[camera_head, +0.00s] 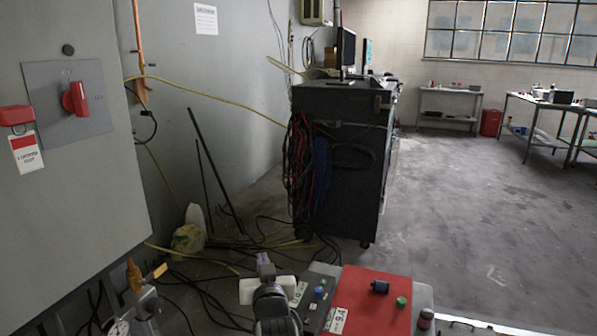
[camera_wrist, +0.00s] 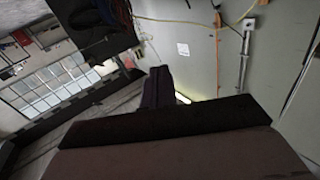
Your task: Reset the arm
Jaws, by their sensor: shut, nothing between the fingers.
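My gripper (camera_head: 264,260) shows small at the bottom middle of the head view, above my grey and white arm links. It is shut and empty, and stands apart from the cabinet and the wall. In the wrist view, the dark shut fingers (camera_wrist: 158,85) stick up from the wide dark gripper body along the bottom. The wrist view is tilted, with the windows (camera_wrist: 50,85) at the left and the grey wall (camera_wrist: 190,70) at the right.
A grey cabinet with a red switch (camera_head: 75,98) stands close at left. A black cart (camera_head: 340,165) hung with cables stands ahead. A red panel with buttons (camera_head: 365,300) is at the bottom right of my gripper. Cables (camera_head: 225,262) lie on the floor. Open floor (camera_head: 470,215) lies right.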

